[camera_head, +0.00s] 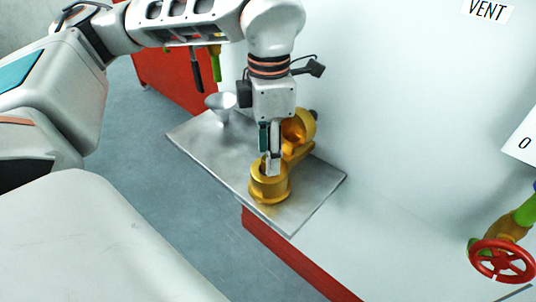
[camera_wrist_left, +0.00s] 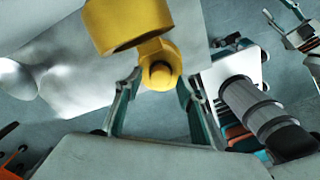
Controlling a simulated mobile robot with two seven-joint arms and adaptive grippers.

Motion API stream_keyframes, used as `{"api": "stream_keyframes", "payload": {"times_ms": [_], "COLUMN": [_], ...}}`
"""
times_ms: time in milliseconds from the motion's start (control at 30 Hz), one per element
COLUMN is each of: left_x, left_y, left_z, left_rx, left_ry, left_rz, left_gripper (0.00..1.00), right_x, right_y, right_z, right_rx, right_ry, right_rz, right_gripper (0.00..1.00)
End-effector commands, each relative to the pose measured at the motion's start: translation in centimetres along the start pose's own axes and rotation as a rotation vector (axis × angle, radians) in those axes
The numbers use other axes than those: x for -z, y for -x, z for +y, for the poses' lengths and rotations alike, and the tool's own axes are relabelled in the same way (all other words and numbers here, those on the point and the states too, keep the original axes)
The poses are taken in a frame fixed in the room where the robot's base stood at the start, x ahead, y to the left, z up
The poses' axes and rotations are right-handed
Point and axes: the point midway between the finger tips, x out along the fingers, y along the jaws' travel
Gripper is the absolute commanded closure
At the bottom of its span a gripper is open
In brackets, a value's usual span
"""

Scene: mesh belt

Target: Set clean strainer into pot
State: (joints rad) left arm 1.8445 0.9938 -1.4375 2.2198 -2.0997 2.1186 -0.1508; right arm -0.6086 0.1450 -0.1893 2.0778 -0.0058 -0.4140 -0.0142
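A gold pot (camera_head: 268,191) stands on a metal shelf, with its round mouth facing up. A neck joins it to a gold part (camera_head: 299,131) with a wide opening. A silver cone-shaped piece (camera_head: 221,103) stands at the back left of the shelf. I cannot tell whether it is the strainer. My left gripper (camera_head: 272,165) points down at the pot's mouth. In the left wrist view its fingers (camera_wrist_left: 159,88) are apart, with a round yellow part (camera_wrist_left: 160,66) between or beyond them. I cannot tell whether they touch it.
The metal shelf (camera_head: 222,155) is bare around the pot and cone. A pale wall rises behind it. A red valve wheel (camera_head: 502,262) stands at the right. A red cabinet (camera_head: 165,75) and hanging tools (camera_head: 197,72) are at the back left.

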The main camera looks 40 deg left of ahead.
Motion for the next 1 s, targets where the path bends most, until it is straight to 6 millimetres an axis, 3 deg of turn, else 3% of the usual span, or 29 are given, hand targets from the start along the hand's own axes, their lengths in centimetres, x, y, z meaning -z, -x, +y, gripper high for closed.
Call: {"api": "stream_keyframes", "payload": {"times_ms": [33,300,500,1000], "left_x": [-0.1,0.0,0.0,0.0], "left_y": [1.4,7.1,9.8,10.7], "left_z": [0.0,0.0,0.0,0.0], "left_rx": [-0.004,-0.005,-0.003,0.000], "left_ry": [0.000,0.000,0.000,-0.001], "left_rz": [-0.007,-0.008,-0.005,-0.001], "left_gripper": [0.61,0.61,0.61,0.61], "right_x": [0.5,1.3,1.2,1.2], "right_y": [0.1,0.5,0.7,0.8], "right_z": [0.2,0.3,-0.1,-0.2], "right_rx": [-0.002,-0.002,0.003,0.006], "right_ry": [0.001,-0.010,-0.020,-0.024], "right_rz": [0.006,0.014,0.008,0.008], "right_gripper": [0.60,0.60,0.60,0.60]}}
